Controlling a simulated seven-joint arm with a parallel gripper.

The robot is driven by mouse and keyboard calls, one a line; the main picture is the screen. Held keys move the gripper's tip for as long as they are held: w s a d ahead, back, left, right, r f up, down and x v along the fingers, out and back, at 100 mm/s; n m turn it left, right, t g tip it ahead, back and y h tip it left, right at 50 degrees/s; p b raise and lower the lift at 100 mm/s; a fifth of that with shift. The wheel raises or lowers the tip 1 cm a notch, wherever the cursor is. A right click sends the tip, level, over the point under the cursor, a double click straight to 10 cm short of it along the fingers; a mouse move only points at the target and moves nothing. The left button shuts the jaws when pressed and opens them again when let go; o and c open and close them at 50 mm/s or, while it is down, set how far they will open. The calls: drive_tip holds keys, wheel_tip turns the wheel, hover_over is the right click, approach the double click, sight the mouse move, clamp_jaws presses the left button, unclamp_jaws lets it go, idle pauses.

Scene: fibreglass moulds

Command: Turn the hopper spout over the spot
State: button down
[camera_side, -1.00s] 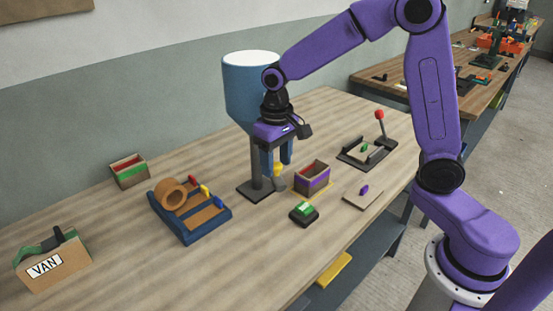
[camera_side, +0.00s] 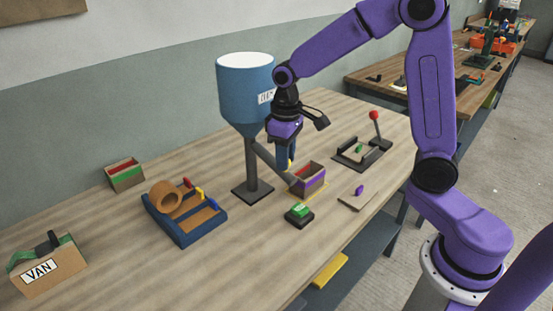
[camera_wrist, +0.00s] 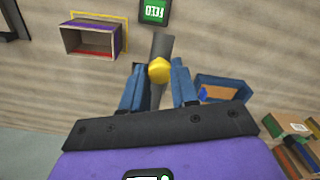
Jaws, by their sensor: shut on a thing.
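The blue hopper (camera_side: 243,90) stands on a dark post. Its grey spout (camera_side: 272,166) slopes down to the right and also shows in the wrist view (camera_wrist: 162,47). My gripper (camera_side: 288,166) is shut on the spout's yellow knob (camera_wrist: 159,70), with one finger on each side. A small box with purple and red inside (camera_side: 309,181) sits within a yellow outline (camera_side: 318,193) on the table. In the side view the spout's end is at the box's left edge. In the wrist view it is to the right of the box, apart from it.
A green FEED button (camera_side: 299,212) is in front of the box. A blue tray with a brown roll (camera_side: 184,222) is to the left. A red-knobbed lever fixture (camera_side: 363,151) and a small board with a purple piece (camera_side: 357,197) are to the right.

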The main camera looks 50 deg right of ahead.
drive_tip(key=w+d+n, duration=0.5)
drive_tip(key=d+n, duration=0.5)
drive_tip(key=d, duration=0.1)
drive_tip(key=shift+n, duration=0.3)
drive_tip(key=shift+w+d, duration=0.1)
drive_tip(key=c, duration=0.8)
unclamp_jaws()
drive_tip(key=shift+c, duration=0.2)
wheel_tip(320, 180, up, 18)
drive_tip(key=shift+f, duration=0.25)
